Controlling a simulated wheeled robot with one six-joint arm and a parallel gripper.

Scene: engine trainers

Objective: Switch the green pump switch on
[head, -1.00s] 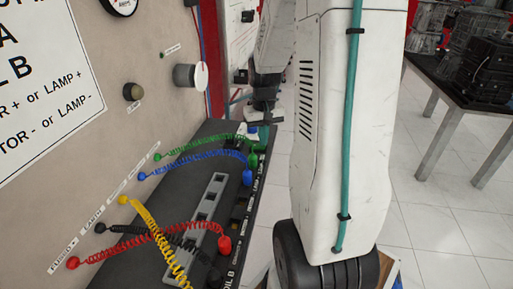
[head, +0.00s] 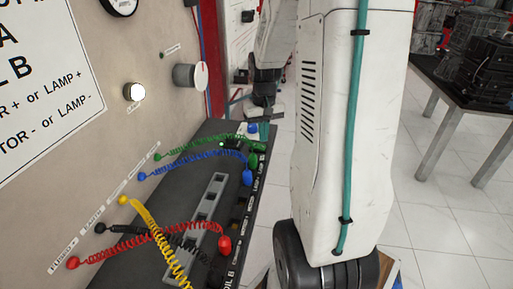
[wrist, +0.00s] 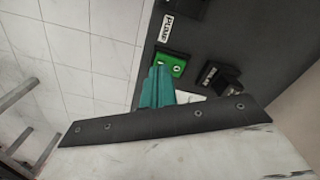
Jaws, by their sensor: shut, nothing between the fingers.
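The green pump switch (wrist: 170,65) is a green rocker with pale marks, set in the dark panel beside the white PUMP label (wrist: 165,27) in the wrist view. My gripper (wrist: 157,72) is shut and empty. Its teal fingertips are close to the switch's near edge and partly overlap it in the picture; I cannot tell if they touch. In the head view my gripper (head: 264,103) is small, by the far end of the dark panel. A small green glow (head: 221,144) shows on that end. The round lamp (head: 134,92) on the upright board is lit white.
Coiled green (head: 200,148), blue, red, black and yellow leads run from the board to the dark panel (head: 205,215). A grey knob (head: 190,76) juts from the board. Dark switches (wrist: 216,78) sit beside the green one. A table (head: 455,85) stands at right over open tiled floor.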

